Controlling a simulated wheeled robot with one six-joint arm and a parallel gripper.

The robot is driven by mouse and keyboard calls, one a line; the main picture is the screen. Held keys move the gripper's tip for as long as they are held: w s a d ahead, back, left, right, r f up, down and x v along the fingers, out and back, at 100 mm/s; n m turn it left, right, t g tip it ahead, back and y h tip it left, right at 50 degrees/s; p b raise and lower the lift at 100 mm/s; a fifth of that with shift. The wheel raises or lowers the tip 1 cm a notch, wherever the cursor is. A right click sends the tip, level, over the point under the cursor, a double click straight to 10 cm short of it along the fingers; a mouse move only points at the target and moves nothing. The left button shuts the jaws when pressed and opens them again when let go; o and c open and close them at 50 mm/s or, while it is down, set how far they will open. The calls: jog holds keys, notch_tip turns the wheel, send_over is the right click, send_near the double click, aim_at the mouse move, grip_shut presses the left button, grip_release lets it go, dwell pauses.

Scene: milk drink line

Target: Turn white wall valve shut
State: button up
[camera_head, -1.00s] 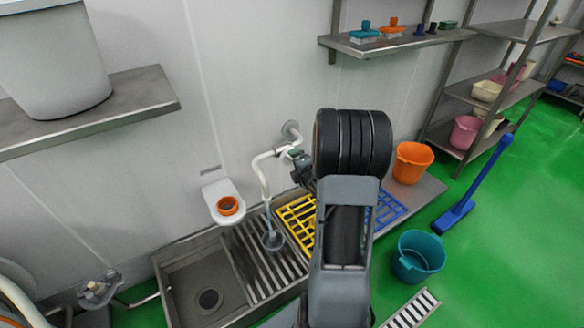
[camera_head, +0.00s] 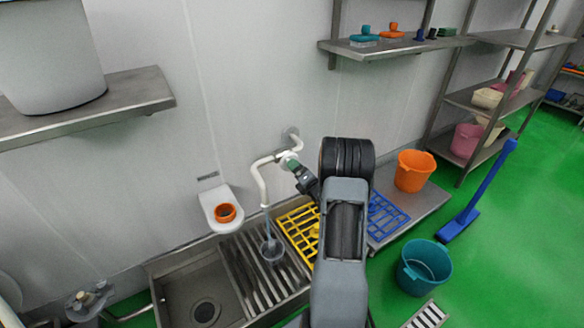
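The white wall valve (camera_head: 286,158) sits on a white pipe (camera_head: 262,180) that comes out of a round wall flange (camera_head: 291,135) and bends down over the sink. My gripper (camera_head: 293,164) is at the valve, coming from the lower right. A small green part shows between the gripper and the valve. The fingertips are too small and too covered to tell whether they touch or grip the handle. A clear stream (camera_head: 267,222) runs from the pipe's end into a small grey-blue cup (camera_head: 271,248).
An orange bucket (camera_head: 412,170) stands on the steel surface at right.

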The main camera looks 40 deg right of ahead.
jog(key=shift+w+d+b, duration=0.15)
jog(key=shift+w+b, duration=0.15)
jog(key=shift+w, duration=2.05)
jog(key=c, duration=0.7)
